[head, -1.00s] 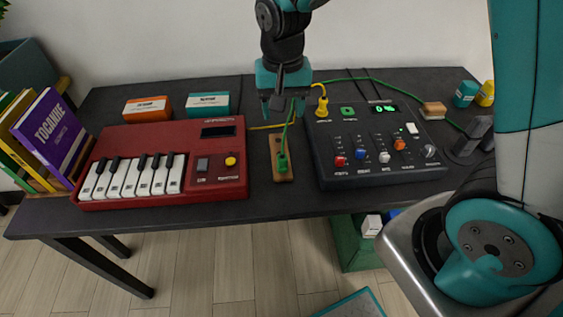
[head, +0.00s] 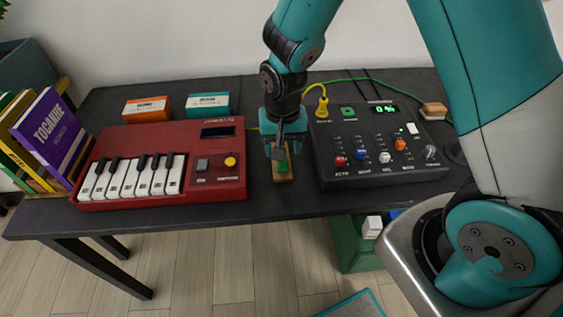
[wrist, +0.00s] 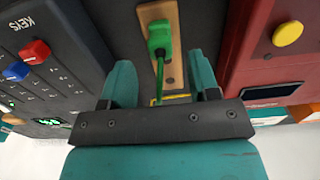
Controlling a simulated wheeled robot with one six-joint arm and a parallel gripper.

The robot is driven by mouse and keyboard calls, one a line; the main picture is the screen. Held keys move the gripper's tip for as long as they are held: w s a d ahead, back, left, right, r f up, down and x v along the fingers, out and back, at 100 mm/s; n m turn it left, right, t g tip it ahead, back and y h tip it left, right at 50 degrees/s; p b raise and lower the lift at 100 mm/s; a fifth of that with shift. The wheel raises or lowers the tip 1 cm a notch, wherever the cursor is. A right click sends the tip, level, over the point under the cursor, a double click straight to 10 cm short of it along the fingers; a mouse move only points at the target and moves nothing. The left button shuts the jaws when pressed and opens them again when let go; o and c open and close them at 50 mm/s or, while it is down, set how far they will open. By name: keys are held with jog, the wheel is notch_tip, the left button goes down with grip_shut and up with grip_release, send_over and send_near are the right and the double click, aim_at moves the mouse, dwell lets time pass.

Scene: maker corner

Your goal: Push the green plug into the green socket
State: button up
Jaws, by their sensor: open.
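The green plug (head: 283,167) stands in a wooden holder (head: 284,179) between the red keyboard and the black mixer. In the wrist view the plug (wrist: 159,38) and its trailing green cable lie in line with the gap between my fingers. My gripper (head: 282,151) is open above the holder, partly hiding the plug in the head view. In the wrist view the fingers of my gripper (wrist: 161,72) are spread wide and the plug is just beyond their tips, not gripped. The green socket (head: 347,112) is on the mixer's back left, with nothing in it.
A yellow plug (head: 322,106) stands on the mixer (head: 370,178) left of the green socket. The red keyboard (head: 217,190) is close on the holder's left. A green cable (head: 345,80) runs behind the mixer. Orange and teal boxes (head: 208,104) stand at the back.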

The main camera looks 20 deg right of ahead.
notch_tip(320, 180, down, 5)
jog(key=shift+s+a+r, duration=0.15)
jog(key=shift+r, duration=0.05)
jog(key=c, duration=1)
jog(key=shift+r, duration=0.1)
notch_tip(320, 180, up, 20)
jog(key=shift+f+p, duration=0.1)
jog(key=shift+p, duration=0.5)
